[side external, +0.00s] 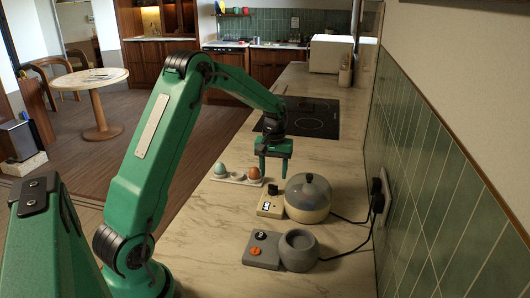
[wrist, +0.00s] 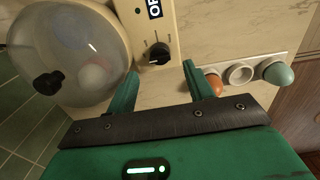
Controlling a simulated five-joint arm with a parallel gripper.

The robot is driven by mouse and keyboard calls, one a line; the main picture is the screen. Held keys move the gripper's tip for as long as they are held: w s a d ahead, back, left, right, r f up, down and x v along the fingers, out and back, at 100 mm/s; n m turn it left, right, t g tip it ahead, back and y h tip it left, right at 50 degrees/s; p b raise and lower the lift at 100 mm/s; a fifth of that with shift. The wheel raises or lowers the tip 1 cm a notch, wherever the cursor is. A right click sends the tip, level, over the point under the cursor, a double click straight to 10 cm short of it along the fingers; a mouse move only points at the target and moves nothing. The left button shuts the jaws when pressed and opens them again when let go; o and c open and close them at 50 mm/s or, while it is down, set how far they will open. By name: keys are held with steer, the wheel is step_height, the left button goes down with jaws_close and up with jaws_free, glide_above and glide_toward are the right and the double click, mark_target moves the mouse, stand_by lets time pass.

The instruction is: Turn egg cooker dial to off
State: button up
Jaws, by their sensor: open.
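The egg cooker (side external: 307,203) is a cream base with a clear smoky dome, on the marble counter. Its dome also shows in the wrist view (wrist: 70,50), with blurred egg shapes inside. A cream control panel beside it carries a black dial (wrist: 156,53) with a pale pointer mark. A dark label (wrist: 154,9) with white letters, cut off by the frame edge, is on the panel. My gripper (side external: 273,174) points down above the panel, fingers apart and empty. In the wrist view, the fingertips (wrist: 160,73) lie on either side of the dial's near end; contact cannot be told.
A grey appliance (side external: 298,250) with an orange button is nearer the camera. Black cords run to the tiled wall's outlet (side external: 378,195).

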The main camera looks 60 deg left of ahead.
steer(key=shift+r, duration=1.05)
steer(key=shift+s+d+r, duration=0.1)
steer(key=shift+d+r, duration=0.15)
steer(key=s+d+r+m+t, duration=0.3)
steer(key=s+d+r+m, duration=0.2)
steer(key=s+d+r, duration=0.65)
steer(key=s+d+r+m+t, duration=0.1)
steer(key=s+d+m, duration=0.3)
steer(key=s+d, duration=0.5)
steer(key=shift+s+r+t, duration=0.4)
steer(key=shift+s+t, duration=0.4)
steer(key=shift+s, duration=0.75)
